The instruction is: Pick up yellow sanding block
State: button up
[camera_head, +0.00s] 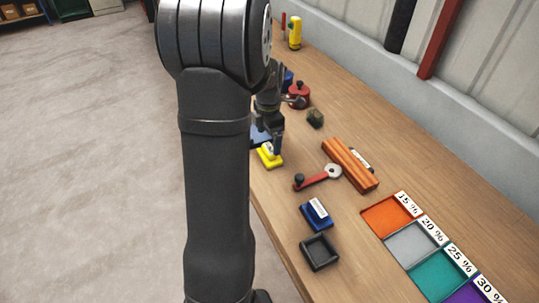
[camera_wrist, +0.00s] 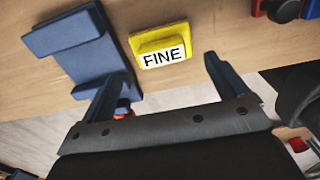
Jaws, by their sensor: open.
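The yellow sanding block (camera_wrist: 161,43) lies on the wooden bench top and carries a white label reading "FINE" in the wrist view. In the head view the yellow block (camera_head: 269,155) sits near the bench's left edge, just below my gripper (camera_head: 275,147). In the wrist view my gripper (camera_wrist: 163,80) is open, with its two blue-grey fingers apart and nothing between them. The block appears beyond the fingertips, between their lines. I cannot tell the exact gap between fingertips and block.
A blue-grey bracket-like piece (camera_wrist: 80,47) lies close left of the block in the wrist view. In the head view a red lever (camera_head: 317,178), an orange ribbed block (camera_head: 350,164), a blue block (camera_head: 316,213) and a black tray (camera_head: 319,251) lie nearby. Labelled coloured trays (camera_head: 412,241) stand lower right.

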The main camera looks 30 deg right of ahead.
aim_at(269, 148)
notch_tip(269, 148, down, 6)
jog(key=shift+s+d+f, duration=0.1)
jog(key=shift+s+f, duration=0.05)
jog(key=shift+f, duration=0.1)
jog(key=c, duration=0.7)
